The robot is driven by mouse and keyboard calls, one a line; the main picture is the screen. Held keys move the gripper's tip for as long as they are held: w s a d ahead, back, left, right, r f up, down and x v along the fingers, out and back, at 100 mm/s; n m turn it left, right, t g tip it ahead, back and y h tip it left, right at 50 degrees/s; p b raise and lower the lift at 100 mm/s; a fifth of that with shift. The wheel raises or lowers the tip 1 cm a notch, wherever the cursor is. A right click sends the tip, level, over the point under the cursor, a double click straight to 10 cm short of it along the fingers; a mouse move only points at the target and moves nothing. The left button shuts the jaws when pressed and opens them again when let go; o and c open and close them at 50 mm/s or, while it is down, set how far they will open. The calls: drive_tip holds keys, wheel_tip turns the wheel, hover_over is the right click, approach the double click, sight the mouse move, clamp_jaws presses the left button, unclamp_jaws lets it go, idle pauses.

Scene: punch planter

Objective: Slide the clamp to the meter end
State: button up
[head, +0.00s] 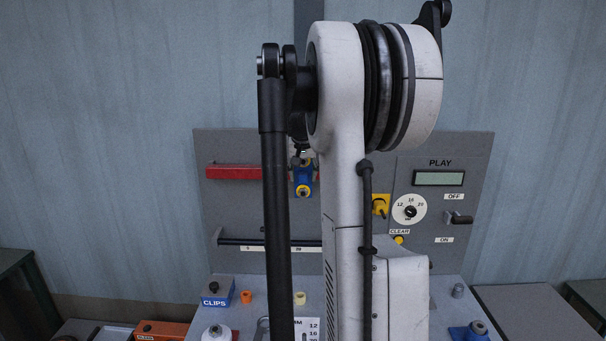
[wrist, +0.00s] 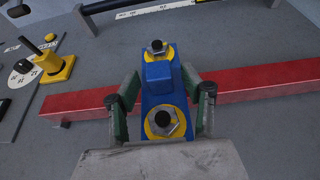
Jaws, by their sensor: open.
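The blue clamp with yellow-ringed bolts (wrist: 158,78) sits across the red bar (wrist: 265,82) in the wrist view. In the head view the clamp (head: 304,176) shows beside my arm, and the red bar (head: 234,171) runs left from it. The meter with its display (head: 439,178) is on the panel to the right in the head view. My gripper (wrist: 160,76) is open, with one finger on each side of the clamp; I cannot tell whether they touch it. In the head view my arm hides part of the bar and panel.
A black rod with a scale strip (head: 249,242) runs below the red bar. A yellow knob (head: 380,206) and a dial (head: 409,209) are right of the clamp. On the bench are a blue CLIPS box (head: 216,297) and several small parts. The panel left of the arm is open.

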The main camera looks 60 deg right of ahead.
drive_tip(key=shift+f, duration=0.1)
drive_tip(key=shift+c, duration=0.5)
clamp_jaws()
